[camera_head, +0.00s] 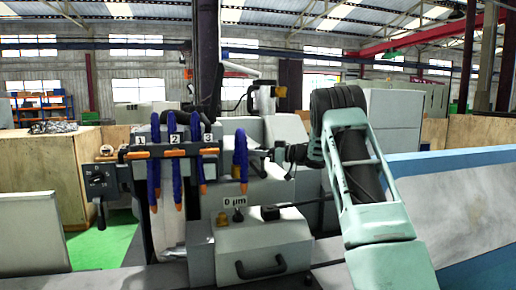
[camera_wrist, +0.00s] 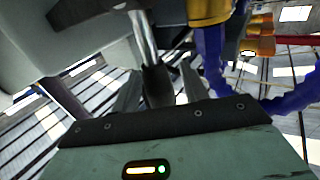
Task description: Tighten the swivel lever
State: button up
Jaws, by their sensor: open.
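In the wrist view, a lever (camera_wrist: 155,84), a bright metal rod ending in a dark grip, comes down from the grey machine body; I take it for the swivel lever. My gripper (camera_wrist: 161,73) is open, with one finger on each side of the dark grip. I cannot tell whether either finger touches it. In the head view, my gripper (camera_head: 280,156) is at the grinder's middle, just right of a blue hose with an orange tip (camera_head: 241,158). The lever is too small or hidden to make out there.
Several blue hoses (camera_head: 172,160) with orange tips hang from a rail at the left. A grey box with a black handle (camera_head: 262,267) is below my gripper. A control panel (camera_head: 99,182) is at the far left. In the wrist view, blue hoses (camera_wrist: 212,60) pass close to the right finger.

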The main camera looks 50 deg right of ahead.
jog(key=shift+w+a, duration=0.15)
jog(key=shift+w, duration=0.15)
grip_shut()
jog(key=w+a+n+g+h+p, duration=0.1)
jog(key=a+f+n+g+h+p, duration=0.1)
jog(key=g, duration=0.1)
jog(key=shift+w+a+f+p, duration=0.2)
jog(key=shift+w+a+p, duration=0.1)
jog(key=shift+w+a, duration=0.05)
grip_release()
